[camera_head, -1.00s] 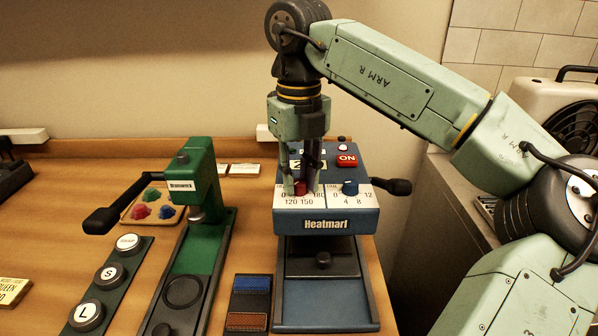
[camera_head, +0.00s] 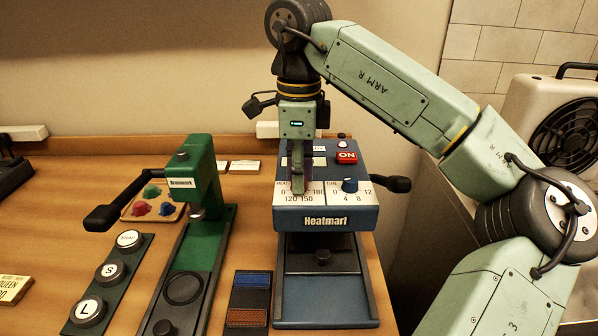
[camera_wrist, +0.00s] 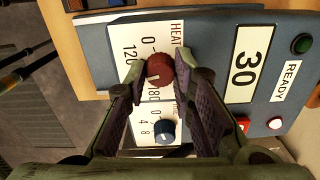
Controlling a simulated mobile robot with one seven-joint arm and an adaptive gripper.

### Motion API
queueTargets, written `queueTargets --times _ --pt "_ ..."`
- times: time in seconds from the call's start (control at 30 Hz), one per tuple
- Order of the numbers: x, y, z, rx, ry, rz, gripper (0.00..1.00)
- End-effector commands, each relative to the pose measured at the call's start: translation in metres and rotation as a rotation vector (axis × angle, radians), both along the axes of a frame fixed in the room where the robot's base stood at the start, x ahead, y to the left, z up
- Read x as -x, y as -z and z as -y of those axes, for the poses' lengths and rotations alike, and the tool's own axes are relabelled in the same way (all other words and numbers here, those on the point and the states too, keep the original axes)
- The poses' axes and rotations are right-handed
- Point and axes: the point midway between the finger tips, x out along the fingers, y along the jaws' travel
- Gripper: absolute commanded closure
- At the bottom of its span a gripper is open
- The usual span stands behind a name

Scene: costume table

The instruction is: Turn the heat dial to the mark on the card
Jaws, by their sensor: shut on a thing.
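The red heat dial (camera_wrist: 160,69) sits on the white scale of the blue Heatmarl press (camera_head: 327,222). My gripper (camera_head: 298,187) points down at the press front, its fingers hiding the dial in the head view. In the wrist view my gripper (camera_wrist: 161,82) has one finger on each side of the red dial and is shut on it. The heat scale shows 0, 120, 150 and 180; the dial's exact setting is unclear.
The blue time dial (camera_head: 350,185) is close right of the heat dial. A red ON button (camera_head: 346,157) and a black side handle (camera_head: 397,184) are near. A panel reads 30 (camera_wrist: 245,66). A green press (camera_head: 203,170) stands left.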

Motion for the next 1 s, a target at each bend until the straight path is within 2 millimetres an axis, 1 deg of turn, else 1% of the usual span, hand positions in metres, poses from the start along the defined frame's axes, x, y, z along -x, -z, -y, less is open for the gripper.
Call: queueTargets --times 0.7,1.0 --pt "-0.0004 0.0001 -0.0005 -0.001 -0.68 0.001 1.0" --pt "-0.0002 0.0001 -0.0005 -0.001 -0.928 0.001 1.0"
